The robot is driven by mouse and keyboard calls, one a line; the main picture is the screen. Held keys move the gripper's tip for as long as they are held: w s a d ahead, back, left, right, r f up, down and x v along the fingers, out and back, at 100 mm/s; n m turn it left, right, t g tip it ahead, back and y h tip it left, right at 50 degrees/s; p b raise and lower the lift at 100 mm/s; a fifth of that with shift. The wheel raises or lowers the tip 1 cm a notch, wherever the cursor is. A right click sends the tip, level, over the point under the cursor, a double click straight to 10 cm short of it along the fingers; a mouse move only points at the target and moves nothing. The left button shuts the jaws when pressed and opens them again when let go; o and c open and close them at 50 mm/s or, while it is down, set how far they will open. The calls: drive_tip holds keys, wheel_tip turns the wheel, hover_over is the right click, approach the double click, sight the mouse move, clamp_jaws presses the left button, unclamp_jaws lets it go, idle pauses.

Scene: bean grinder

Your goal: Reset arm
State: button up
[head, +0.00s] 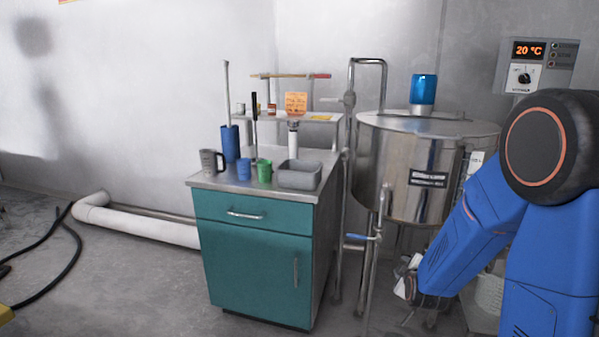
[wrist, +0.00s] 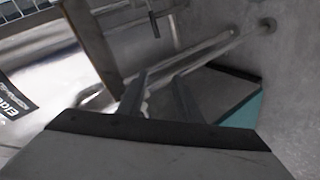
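My blue arm comes in from the right in the head view, bent downward in front of the steel tank. Nothing is visible held between the fingertips. In the wrist view the fingers are above the floor, close to the tank's pipes and legs.
A teal cabinet (head: 255,270) stands left of the tank (head: 400,170), with a mug (head: 209,162), blue cup (head: 244,169), green cup (head: 264,171) and grey tub (head: 300,175) on top. A white pipe (head: 140,227) and dark hose (head: 62,250) lie at left.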

drive_tip(key=s+a+r+m+g, duration=0.1)
drive_tip(key=s+r, duration=0.4)
drive_tip(key=s, duration=0.8)
drive_tip(key=s+a+r+m+g+y, duration=0.1)
drive_tip(key=s+r+m+g, duration=0.3)
drive_tip(key=s, duration=0.9)
drive_tip(key=s+a+r+m+g+y, duration=0.1)
drive_tip(key=s+r+m, duration=0.4)
drive_tip(key=s, duration=0.8)
drive_tip(key=shift+s+a+r+m+g, duration=0.3)
drive_tip(key=shift+s+a+g, duration=0.1)
drive_tip(key=shift+a+g, duration=0.6)
drive_tip(key=shift+a, duration=0.1)
drive_tip(key=shift+c, duration=0.3)
